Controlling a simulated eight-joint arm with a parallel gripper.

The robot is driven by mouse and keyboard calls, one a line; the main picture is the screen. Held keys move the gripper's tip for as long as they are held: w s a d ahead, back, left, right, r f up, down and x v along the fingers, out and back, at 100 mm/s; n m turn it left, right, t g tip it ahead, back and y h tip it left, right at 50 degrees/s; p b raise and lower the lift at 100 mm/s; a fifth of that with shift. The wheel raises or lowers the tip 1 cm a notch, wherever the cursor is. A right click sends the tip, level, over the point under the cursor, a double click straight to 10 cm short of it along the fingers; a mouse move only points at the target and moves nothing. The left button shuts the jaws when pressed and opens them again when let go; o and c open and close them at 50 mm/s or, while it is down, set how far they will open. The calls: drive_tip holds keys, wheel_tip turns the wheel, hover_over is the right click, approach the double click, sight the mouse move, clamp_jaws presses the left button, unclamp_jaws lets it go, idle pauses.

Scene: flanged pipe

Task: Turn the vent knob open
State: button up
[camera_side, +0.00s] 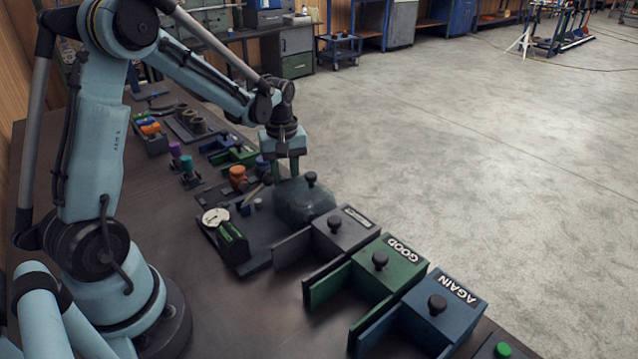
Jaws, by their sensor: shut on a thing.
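My gripper (285,168) points down over the bench at the left end of a dark, rounded grey vessel (306,203). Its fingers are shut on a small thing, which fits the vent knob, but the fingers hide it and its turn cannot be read. A separate black knob (311,178) stands upright on the vessel, just right of the fingers and apart from them.
A grey box (345,232), a green box marked GOOD (392,264) and a blue box marked AGAIN (445,302), each with a black knob, line the bench edge. A round gauge (214,216) and a green-and-black block (232,242) sit left of the vessel. An orange part (237,174) is close left.

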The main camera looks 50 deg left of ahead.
drive_tip(key=shift+n, duration=2.3)
drive_tip(key=o, duration=1)
drive_tip(key=shift+o, duration=0.2)
